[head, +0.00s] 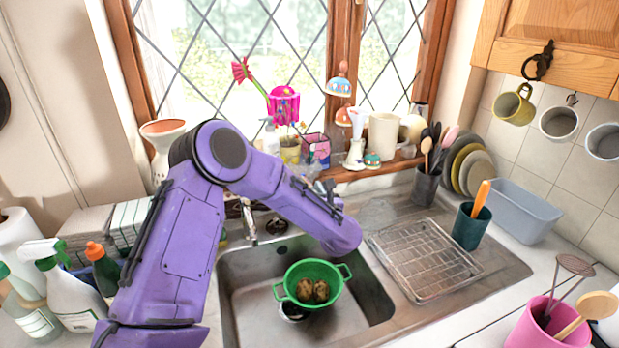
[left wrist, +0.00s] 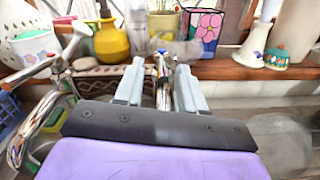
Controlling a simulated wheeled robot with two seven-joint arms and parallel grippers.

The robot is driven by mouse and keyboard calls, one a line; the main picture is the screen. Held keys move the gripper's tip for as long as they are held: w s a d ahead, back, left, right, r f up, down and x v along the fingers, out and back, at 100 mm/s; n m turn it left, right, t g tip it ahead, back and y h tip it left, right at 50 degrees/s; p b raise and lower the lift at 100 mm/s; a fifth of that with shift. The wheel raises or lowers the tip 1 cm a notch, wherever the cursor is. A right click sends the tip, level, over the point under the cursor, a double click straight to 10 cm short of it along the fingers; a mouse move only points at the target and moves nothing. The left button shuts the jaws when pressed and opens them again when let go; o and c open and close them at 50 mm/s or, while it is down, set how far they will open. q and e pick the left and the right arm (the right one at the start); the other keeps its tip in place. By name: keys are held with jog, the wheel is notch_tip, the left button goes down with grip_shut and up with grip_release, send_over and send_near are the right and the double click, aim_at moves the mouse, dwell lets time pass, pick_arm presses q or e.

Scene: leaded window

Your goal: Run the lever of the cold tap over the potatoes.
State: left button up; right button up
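The potatoes (head: 312,291) lie in a green colander (head: 290,272) in the sink, under the end of my left arm. A chrome tap spout (head: 249,222) stands at the back of the sink; chrome tap parts also show at the left of the left wrist view (left wrist: 30,125). My left gripper (head: 326,188) is mostly hidden behind my purple forearm in the head view. In the left wrist view its two grey fingers (left wrist: 160,82) are apart, with a slim chrome tap piece (left wrist: 162,68) between them. I cannot tell whether they touch it, or whether it is the cold lever. My right gripper is out of view.
The wooden windowsill (left wrist: 240,69) behind the tap is crowded with a yellow vase (left wrist: 111,40), a flowered box (left wrist: 201,27) and other ornaments. A wire rack (head: 424,258) covers the drainer on the right. Spray bottles (head: 62,290) stand left of the sink.

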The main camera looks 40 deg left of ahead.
aim_at(306, 177)
pick_arm(q)
jog(key=shift+w+a+f+p, duration=0.25)
jog(key=shift+w+a+p, duration=0.05)
jog(key=shift+w+a, duration=0.85)
jog(key=shift+s+r, duration=0.15)
jog(key=shift+s, duration=0.2)
grip_shut()
jog(key=shift+w+d, duration=0.1)
jog(key=shift+d, duration=0.05)
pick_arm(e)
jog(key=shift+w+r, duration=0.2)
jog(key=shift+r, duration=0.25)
